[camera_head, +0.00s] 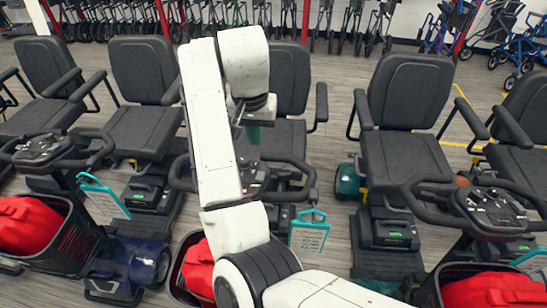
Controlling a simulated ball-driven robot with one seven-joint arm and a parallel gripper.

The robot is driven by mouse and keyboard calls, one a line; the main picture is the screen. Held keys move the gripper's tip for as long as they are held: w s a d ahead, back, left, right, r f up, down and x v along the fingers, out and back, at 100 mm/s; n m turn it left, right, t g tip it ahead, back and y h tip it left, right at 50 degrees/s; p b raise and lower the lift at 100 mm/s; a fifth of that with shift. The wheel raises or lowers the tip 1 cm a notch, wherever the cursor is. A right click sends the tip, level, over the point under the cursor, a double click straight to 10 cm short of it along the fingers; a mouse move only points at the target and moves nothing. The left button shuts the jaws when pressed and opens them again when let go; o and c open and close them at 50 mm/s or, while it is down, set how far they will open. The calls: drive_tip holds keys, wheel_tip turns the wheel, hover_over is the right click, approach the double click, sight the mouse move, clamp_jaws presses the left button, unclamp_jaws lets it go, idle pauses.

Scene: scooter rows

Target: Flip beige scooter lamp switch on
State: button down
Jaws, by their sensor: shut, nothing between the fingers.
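My gripper (253,132) hangs from the white arm in front of the middle scooter's seat (290,80). It is small in the view and looks shut, with nothing held. Below it is the middle scooter's dark handlebar and console (258,182), partly hidden behind my arm. I see a gap between gripper and console in the picture, but cannot tell the true distance. No scooter body shows a clear beige colour, and I cannot make out a lamp switch. Another console (490,205) with dark handlebars stands at the right, and one (42,150) at the left.
Black seats stand in a row across the floor. Baskets with red bags (28,225) sit at the front left, middle and right. Teal tags (309,232) hang by the handlebars. Grey floor (335,180) shows between the middle and right scooters. Walkers (345,25) line the back.

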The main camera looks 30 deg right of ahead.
approach(259, 178)
drive_tip(key=f, duration=0.1)
drive_tip(key=w+f, duration=0.1)
drive_tip(key=f, duration=0.1)
drive_tip(key=d+f, duration=0.1)
drive_tip(key=f, duration=0.1)
drive_tip(key=shift+w+f+p, duration=0.2)
drive_tip(key=shift+p, duration=0.15)
drive_tip(key=shift+s+f, duration=0.1)
drive_tip(key=shift+f, duration=0.45)
drive_tip(key=shift+s+a+f, duration=0.1)
drive_tip(key=shift+f, duration=0.25)
drive_tip(key=shift+r+t, duration=0.2)
drive_tip(key=shift+t, duration=0.1)
drive_tip(key=shift+f, duration=0.1)
